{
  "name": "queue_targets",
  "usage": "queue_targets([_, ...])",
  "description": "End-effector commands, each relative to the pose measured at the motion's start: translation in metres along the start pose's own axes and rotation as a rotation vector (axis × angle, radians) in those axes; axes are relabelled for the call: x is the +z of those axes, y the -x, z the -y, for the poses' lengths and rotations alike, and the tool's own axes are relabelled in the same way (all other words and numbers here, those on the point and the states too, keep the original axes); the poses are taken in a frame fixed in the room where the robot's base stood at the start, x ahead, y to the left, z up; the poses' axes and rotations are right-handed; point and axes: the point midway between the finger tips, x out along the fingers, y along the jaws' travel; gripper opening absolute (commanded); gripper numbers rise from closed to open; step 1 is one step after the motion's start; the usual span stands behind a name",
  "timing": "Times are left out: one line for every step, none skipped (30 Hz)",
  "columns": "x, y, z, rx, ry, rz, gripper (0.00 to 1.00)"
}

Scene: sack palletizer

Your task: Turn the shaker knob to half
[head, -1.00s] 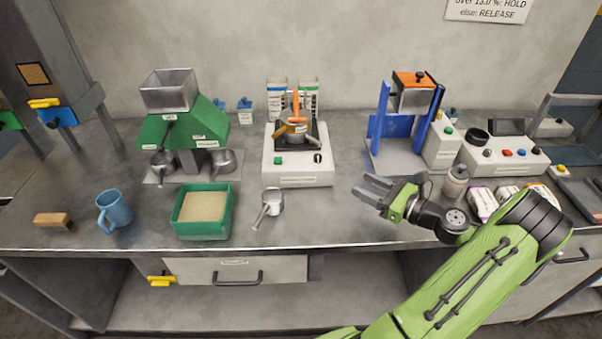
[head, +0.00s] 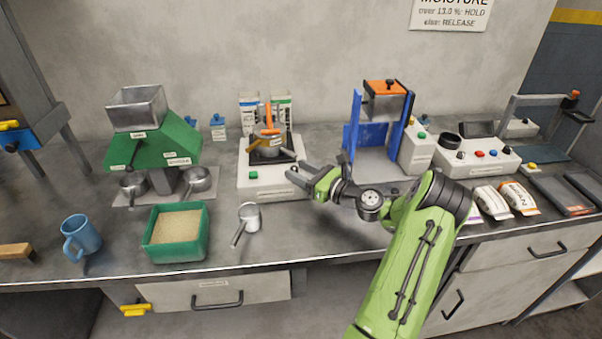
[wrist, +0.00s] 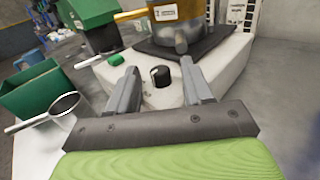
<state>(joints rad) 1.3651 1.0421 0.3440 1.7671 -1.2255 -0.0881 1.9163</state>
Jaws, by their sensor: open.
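The shaker (head: 262,174) is a white box on the bench with a dark top plate holding a clamped can with an orange handle. Its black knob (wrist: 160,75) shows in the wrist view on the front face, between and beyond my fingertips. A green button (wrist: 116,59) is left of the knob. My gripper (head: 302,177) is open at the shaker's front right corner; in the wrist view its fingers (wrist: 158,85) are apart with nothing between them. In the head view my gripper hides the knob. The knob's pointer setting is too small to read.
A metal scoop (head: 248,216) lies in front of the shaker. A green bin of grain (head: 150,251) and a green splitter (head: 150,149) stand left. A blue-framed device (head: 350,135) stands right, behind my arm.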

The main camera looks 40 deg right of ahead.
Motion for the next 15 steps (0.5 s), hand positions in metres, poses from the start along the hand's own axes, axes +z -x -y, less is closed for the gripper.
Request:
queue_targets([0.0002, -0.0003, 0.0002, -0.001, 0.0, 0.0, 0.51])
queue_targets([0.0002, -0.0002, 0.0002, -0.001, 0.0, 0.0, 0.51])
queue_targets([0.0003, -0.0001, 0.0002, -0.001, 0.0, 0.0, 0.51])
queue_targets([0.0003, 0.0, 0.0002, -0.001, 0.0, 0.0, 0.51])
queue_targets([0.0002, 0.0001, 0.0002, 0.0, 0.0, 0.0, 0.51])
queue_targets([0.0002, 0.0001, 0.0001, 0.0, 0.0, 0.0, 0.46])
queue_targets([0.0002, 0.0002, 0.0001, 0.0, 0.0, -0.001, 0.41])
queue_targets([0.0002, 0.0002, 0.0001, 0.0, 0.0, -0.001, 0.37])
queue_targets([0.0002, 0.0003, 0.0001, 0.0, 0.0, -0.001, 0.31])
queue_targets([0.0001, 0.0003, 0.0001, 0.0, 0.0, -0.001, 0.26])
queue_targets([0.0001, 0.0003, 0.0001, 0.0, 0.0, -0.001, 0.21])
queue_targets([0.0001, 0.0003, 0.0001, 0.0, 0.0, -0.001, 0.15])
queue_targets([0.0001, 0.0004, 0.0001, 0.0, 0.0, -0.001, 0.11])
queue_targets([0.0001, 0.0004, 0.0001, 0.0, 0.0, -0.001, 0.06])
queue_targets([0.0001, 0.0004, 0.0001, 0.0, 0.0, -0.001, 0.0])
